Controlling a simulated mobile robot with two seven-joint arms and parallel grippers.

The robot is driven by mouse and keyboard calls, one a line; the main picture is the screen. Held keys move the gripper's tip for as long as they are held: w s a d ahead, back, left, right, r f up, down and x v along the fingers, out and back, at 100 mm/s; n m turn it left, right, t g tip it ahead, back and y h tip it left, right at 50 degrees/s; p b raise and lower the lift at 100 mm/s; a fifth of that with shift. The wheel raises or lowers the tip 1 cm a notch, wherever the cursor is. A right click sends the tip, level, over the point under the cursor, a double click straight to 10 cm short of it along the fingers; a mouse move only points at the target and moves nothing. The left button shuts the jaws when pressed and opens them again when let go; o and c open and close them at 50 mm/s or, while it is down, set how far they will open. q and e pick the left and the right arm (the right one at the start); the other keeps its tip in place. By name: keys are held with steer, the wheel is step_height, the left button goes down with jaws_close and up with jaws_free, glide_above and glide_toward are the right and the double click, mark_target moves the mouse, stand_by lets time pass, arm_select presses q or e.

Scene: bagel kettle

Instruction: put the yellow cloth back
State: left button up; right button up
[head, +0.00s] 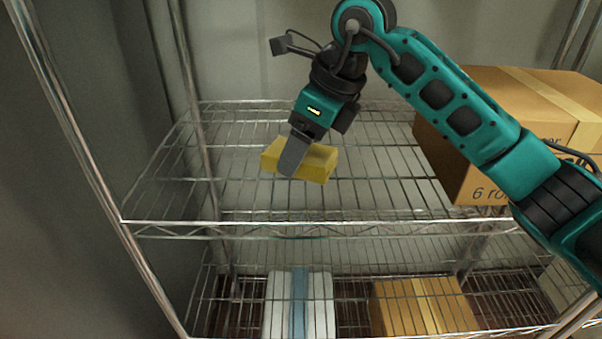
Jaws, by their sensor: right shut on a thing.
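The yellow cloth (318,163) is a folded, block-shaped bundle in the head view, left of the middle. My right gripper (293,158) comes down from above and is shut on it, with one finger showing across its front face. The cloth is over the upper wire shelf (380,195); I cannot tell whether its underside touches the wires. The other finger is hidden behind the cloth. My left gripper is not in the head view.
A large cardboard box (455,150) stands on the upper shelf at the right, partly behind my right arm. The shelf around the cloth is bare. The lower shelf holds a white package with a blue band (318,300) and a brown box (395,305). A metal post (185,60) rises at the left.

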steer(key=shift+f, duration=2.55)
steer(key=shift+f, duration=0.1)
steer(key=o, duration=1)
steer(key=v, duration=1.2)
